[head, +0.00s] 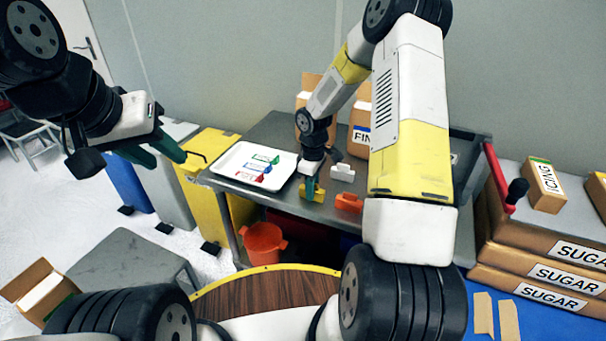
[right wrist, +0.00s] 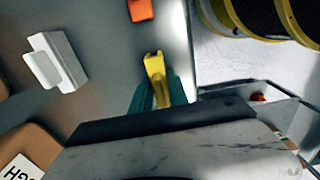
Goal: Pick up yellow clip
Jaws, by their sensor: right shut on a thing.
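The yellow clip (head: 312,193) is at the front edge of the grey metal table, under my right gripper (head: 310,188). In the right wrist view the yellow clip (right wrist: 155,72) sits between the green fingers of my right gripper (right wrist: 160,92), which are shut on it. I cannot tell whether the clip touches the table. My left gripper (head: 160,152) is far to the left, over the bins, with its green fingers apart and nothing between them.
An orange clip (head: 349,202) and a white clip (head: 343,173) lie right of the yellow one. A white tray (head: 228,161) with coloured labelled items lies to the left. Cardboard boxes stand behind. An orange bucket (head: 263,243) is below the table edge.

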